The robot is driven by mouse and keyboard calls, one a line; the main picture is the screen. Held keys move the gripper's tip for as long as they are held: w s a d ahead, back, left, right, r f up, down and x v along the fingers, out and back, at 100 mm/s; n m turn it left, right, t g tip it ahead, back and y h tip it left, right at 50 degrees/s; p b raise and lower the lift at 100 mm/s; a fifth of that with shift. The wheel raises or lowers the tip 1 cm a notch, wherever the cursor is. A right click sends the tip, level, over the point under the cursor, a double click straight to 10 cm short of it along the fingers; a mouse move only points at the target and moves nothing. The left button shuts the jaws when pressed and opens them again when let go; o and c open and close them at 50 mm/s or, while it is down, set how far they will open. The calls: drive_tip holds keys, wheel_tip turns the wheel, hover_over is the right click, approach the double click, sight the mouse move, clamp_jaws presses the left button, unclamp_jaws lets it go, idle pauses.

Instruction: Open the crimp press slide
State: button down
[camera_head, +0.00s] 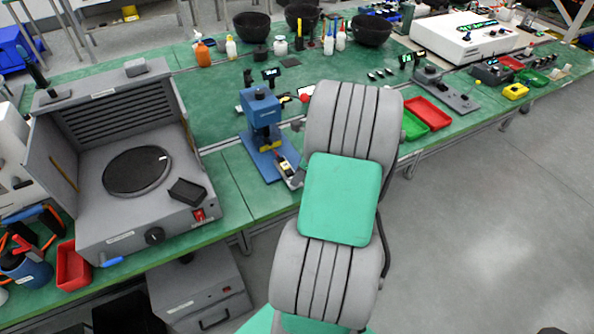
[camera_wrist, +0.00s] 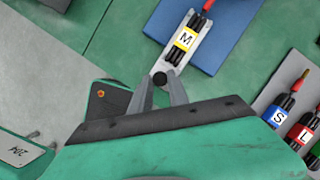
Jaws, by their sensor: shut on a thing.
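The blue crimp press (camera_head: 262,112) stands on the green bench left of my arm in the head view. Its light grey slide (camera_wrist: 178,50) lies on the blue base plate (camera_wrist: 225,40) in the wrist view and reaches past the plate's edge toward my gripper. The slide carries a black die with a yellow-edged M label (camera_wrist: 184,39) and a red tip. In the head view my arm hides the gripper and the near part of the slide.
Dies marked S (camera_wrist: 278,118) and L (camera_wrist: 305,135) stand on a grey holder at right in the wrist view. Left of the press is a grey machine with a round black plate (camera_head: 137,171). Red (camera_head: 428,113) and green trays sit right of my arm.

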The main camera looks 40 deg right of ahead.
drive_tip(key=c, duration=1.3)
unclamp_jaws()
drive_tip(key=shift+o, duration=0.2)
drive_tip(key=v, duration=0.7)
drive_tip(key=shift+r, duration=0.35)
drive_tip(key=shift+s+d, duration=0.1)
